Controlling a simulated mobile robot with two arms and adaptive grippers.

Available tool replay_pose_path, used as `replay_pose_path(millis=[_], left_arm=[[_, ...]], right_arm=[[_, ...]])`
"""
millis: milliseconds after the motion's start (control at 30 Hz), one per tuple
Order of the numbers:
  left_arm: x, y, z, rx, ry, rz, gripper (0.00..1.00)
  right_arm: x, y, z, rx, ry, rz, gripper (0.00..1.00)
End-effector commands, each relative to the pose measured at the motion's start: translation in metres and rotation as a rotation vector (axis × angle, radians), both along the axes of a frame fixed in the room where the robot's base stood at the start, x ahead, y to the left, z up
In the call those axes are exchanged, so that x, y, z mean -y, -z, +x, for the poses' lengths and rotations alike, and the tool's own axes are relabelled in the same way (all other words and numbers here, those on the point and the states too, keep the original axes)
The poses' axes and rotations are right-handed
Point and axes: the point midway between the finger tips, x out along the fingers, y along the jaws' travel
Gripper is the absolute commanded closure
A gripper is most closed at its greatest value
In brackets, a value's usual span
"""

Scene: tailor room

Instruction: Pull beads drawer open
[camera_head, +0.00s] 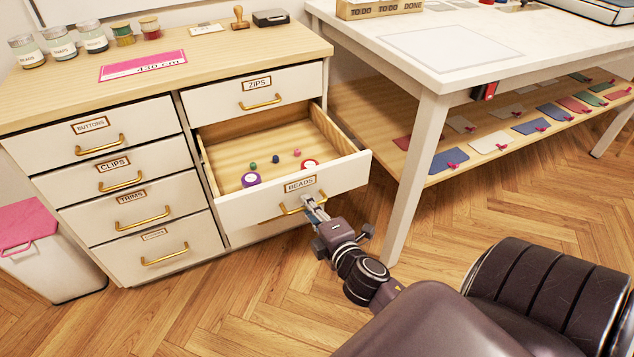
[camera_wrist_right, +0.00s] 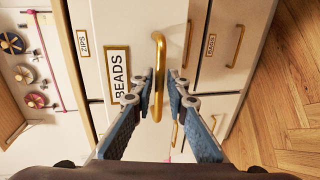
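The beads drawer (camera_head: 343,178) is pulled out of the cabinet, and its inside shows. Small spools and beads in purple, green, blue, pink and red lie in it. Its brass handle (camera_head: 290,210) sits below the BEADS label; the handle also shows upright in the right wrist view (camera_wrist_right: 159,50). My right gripper (camera_head: 309,201) is at this handle. In the right wrist view its two fingers (camera_wrist_right: 159,84) are on either side of the bar, closed in around it. My left gripper is in neither view.
The zips drawer (camera_head: 230,105) above and the buttons drawer (camera_head: 62,138) at left are shut. A white table leg (camera_head: 412,175) stands right of the open drawer. A white bin (camera_head: 50,260) stands at far left. Wood floor (camera_head: 240,310) lies clear in front.

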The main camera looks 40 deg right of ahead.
Motion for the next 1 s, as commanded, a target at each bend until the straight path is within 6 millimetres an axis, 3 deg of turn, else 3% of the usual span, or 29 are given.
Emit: replay_pose_path(millis=[600,1000], left_arm=[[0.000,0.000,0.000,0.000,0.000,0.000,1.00],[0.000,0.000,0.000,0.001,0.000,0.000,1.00]], right_arm=[[-0.023,-0.019,-0.094,-0.002,0.002,0.004,0.86],[-0.026,-0.024,-0.110,0.000,0.000,0.000,0.86]])
